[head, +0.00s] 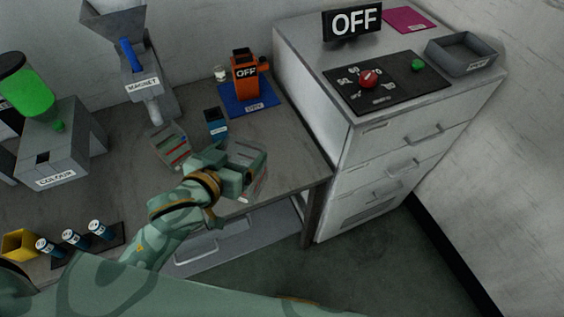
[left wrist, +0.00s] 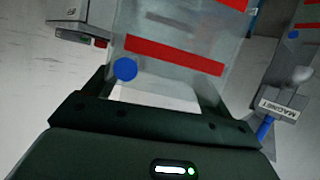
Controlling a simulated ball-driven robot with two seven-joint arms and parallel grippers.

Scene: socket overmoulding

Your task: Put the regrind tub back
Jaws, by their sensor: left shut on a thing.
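My left gripper (head: 246,172) is shut on a clear tub (head: 258,165), raised near the right end of the grey bench. In the left wrist view the held tub (left wrist: 180,65) shows two red bands and a blue dot, and its lower edge sits between the dark fingers. I cannot read a name on it, so I cannot tell for sure that it is the regrind tub. A similar clear tub (head: 168,146) with red stripes stands below the magnet hopper's spout. My gripper partly hides the held tub. My right gripper is not in view.
The magnet hopper (head: 142,88), colour unit (head: 62,155) and orange OFF box (head: 243,78) on a blue mat (head: 262,104) stand on the bench. A small blue-black container (head: 216,123) is near the held tub. The cabinet (head: 330,150) at right bears a grey tray (head: 462,68).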

